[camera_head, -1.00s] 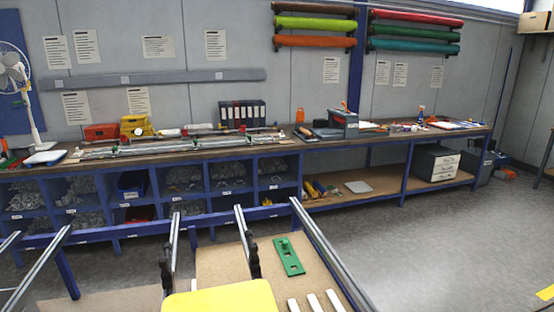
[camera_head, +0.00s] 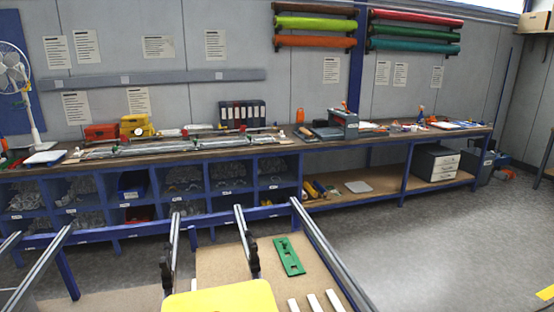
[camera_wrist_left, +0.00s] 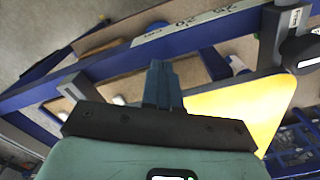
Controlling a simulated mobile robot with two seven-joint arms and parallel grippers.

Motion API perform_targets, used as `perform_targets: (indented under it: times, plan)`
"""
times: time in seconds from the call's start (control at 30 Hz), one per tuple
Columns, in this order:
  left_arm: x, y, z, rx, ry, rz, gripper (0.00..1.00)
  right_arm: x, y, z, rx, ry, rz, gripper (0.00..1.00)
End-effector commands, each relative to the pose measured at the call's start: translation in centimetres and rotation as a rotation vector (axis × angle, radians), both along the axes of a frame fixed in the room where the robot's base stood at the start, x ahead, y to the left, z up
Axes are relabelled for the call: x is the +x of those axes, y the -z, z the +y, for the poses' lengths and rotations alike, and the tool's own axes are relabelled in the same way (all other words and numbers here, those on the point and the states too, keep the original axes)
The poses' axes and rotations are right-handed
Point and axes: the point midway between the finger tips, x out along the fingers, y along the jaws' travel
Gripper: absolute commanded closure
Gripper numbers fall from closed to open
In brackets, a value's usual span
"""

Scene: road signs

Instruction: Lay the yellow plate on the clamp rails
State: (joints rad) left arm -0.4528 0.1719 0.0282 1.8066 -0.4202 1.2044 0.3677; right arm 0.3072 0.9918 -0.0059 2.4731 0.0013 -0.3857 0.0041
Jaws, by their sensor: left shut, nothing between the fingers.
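The yellow plate (camera_head: 222,299) shows at the bottom edge of the head view, its near part cut off. Two metal clamp rails (camera_head: 174,248) (camera_head: 245,243) with black clamps rise just beyond it. Whether the plate touches the rails cannot be told. In the left wrist view the plate (camera_wrist_left: 245,105) is right of my left gripper (camera_wrist_left: 161,70), partly hidden behind the gripper body. My left gripper's fingers are shut with nothing between them, over the blue frame. My right gripper is not in view.
A green slotted piece (camera_head: 289,257) and several white strips (camera_head: 314,302) lie on the brown board (camera_head: 220,265) right of the plate. A blue frame with metal side rails (camera_head: 325,250) surrounds this area. A long workbench (camera_head: 230,143) stands behind, with open floor to the right.

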Motion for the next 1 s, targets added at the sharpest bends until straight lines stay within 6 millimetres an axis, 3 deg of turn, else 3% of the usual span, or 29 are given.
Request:
perform_targets:
  times: [1.0]
  plan:
    - [3.6, -0.1, 1.0, 0.001, -0.002, -0.001, 1.0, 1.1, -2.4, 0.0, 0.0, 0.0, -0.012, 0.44]
